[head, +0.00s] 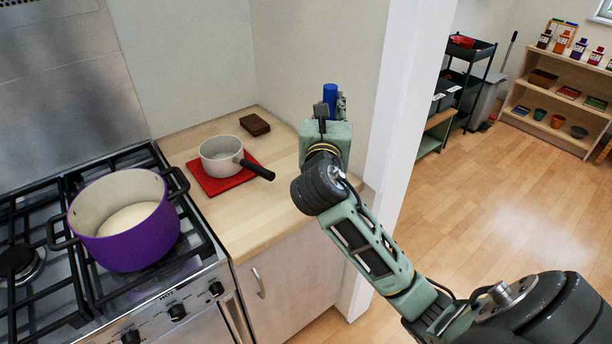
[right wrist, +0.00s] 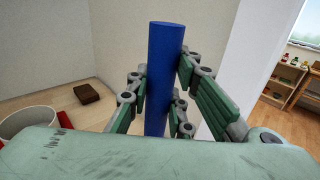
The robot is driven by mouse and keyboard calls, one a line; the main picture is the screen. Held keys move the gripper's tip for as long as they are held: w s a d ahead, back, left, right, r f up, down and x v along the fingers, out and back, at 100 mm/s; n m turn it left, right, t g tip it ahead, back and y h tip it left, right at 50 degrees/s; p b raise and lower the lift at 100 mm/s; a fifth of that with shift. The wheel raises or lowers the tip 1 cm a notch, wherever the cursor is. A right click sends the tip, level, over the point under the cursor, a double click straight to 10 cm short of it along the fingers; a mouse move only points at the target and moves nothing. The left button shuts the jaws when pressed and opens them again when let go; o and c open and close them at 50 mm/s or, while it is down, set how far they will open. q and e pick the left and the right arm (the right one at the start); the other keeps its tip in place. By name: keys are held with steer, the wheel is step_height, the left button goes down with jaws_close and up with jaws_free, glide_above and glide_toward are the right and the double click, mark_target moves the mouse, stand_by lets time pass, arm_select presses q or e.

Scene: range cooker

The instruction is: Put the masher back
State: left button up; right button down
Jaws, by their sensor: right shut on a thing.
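My right gripper (head: 332,110) is over the back right part of the wooden counter, by the wall's end. It is shut on an upright blue cylinder (head: 330,92), which looks like the masher's handle. In the right wrist view the blue handle (right wrist: 165,60) stands between the two green fingers (right wrist: 163,85). The masher's head and the handle's lower end are hidden behind the gripper, so I cannot tell what is under it. My left gripper is not in view.
A purple pot (head: 145,238) with pale contents stands on the gas hob (head: 55,290). A white saucepan (head: 218,160) sits on a red mat (head: 205,182), its dark handle pointing towards my right arm. A brown block (head: 255,125) lies behind. The counter's front (head: 250,235) is clear.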

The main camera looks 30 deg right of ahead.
steer(key=shift+w+d+r, duration=0.4)
steer(key=shift+w+d, duration=0.2)
steer(key=shift+w, duration=0.15)
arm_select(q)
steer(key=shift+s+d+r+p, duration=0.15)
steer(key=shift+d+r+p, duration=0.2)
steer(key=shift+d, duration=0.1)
arm_select(e)
steer(key=w+d+f, duration=0.1)
steer(key=w+f, duration=0.9)
steer(key=w, duration=0.1)
steer(key=shift+d+f, duration=0.2)
steer(key=shift+f, duration=0.1)
steer(key=c, duration=1.6)
jaws_free()
steer(key=shift+f, duration=0.15)
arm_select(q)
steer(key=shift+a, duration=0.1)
arm_select(e)
steer(key=shift+o, duration=0.2)
steer(key=shift+s+a, duration=0.1)
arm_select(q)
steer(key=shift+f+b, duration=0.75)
arm_select(e)
steer(key=v, duration=1.2)
